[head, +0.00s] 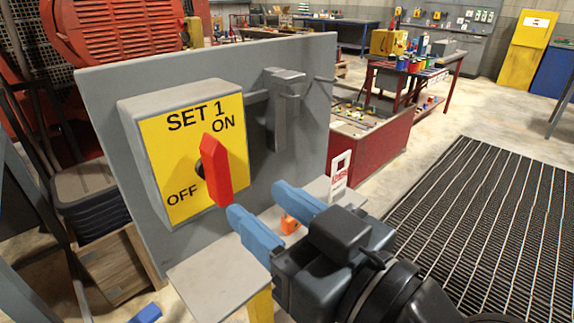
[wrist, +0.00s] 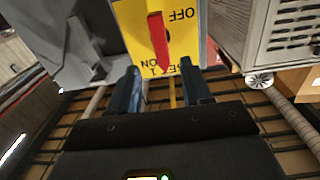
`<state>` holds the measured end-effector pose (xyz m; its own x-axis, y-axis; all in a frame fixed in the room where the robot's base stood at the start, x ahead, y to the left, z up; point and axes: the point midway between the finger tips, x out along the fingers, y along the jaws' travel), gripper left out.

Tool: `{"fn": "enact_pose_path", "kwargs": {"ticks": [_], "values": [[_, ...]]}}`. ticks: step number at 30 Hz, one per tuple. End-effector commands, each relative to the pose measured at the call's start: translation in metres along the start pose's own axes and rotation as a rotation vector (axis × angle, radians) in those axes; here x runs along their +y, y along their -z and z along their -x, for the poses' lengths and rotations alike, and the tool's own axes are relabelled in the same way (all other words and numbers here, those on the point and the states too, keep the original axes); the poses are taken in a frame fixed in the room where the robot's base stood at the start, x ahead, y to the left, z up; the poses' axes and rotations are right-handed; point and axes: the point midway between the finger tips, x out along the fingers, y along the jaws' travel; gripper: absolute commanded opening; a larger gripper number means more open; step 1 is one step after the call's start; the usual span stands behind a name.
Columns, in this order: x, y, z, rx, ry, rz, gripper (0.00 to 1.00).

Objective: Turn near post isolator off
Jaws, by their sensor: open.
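The isolator is a grey box with a yellow face (head: 178,145) marked SET 1, ON at upper right and OFF at lower left. Its red handle (head: 215,170) stands nearly upright, its pointed upper end close to ON. In the wrist view the yellow face appears inverted, with the red handle (wrist: 159,42) in front of it. My gripper (head: 258,202) is open and empty, to the lower right of the handle in the head view. Its two blue fingers (wrist: 160,74) point toward the face, apart from each other. I cannot tell whether either touches the handle.
The isolator is mounted on a grey panel (head: 108,110), with a grey bracket (head: 282,110) to its right. An orange object (head: 290,224) and a white tag (head: 341,172) are near my gripper. A grey ledge (head: 215,275) lies below. Floor grating (head: 490,220) is at right.

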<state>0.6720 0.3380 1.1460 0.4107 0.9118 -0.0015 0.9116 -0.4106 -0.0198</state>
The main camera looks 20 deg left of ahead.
Motion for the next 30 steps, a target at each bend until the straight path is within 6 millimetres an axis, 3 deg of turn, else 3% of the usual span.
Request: {"fn": "enact_pose_path", "kwargs": {"ticks": [8, 19, 30], "values": [[-0.006, 0.011, -0.021, 0.000, 0.036, 0.020, 0.49], [-0.007, 0.010, -0.073, 0.000, 0.033, 0.019, 0.49], [-0.008, 0.008, -0.084, 0.001, 0.031, 0.019, 0.49]]}}
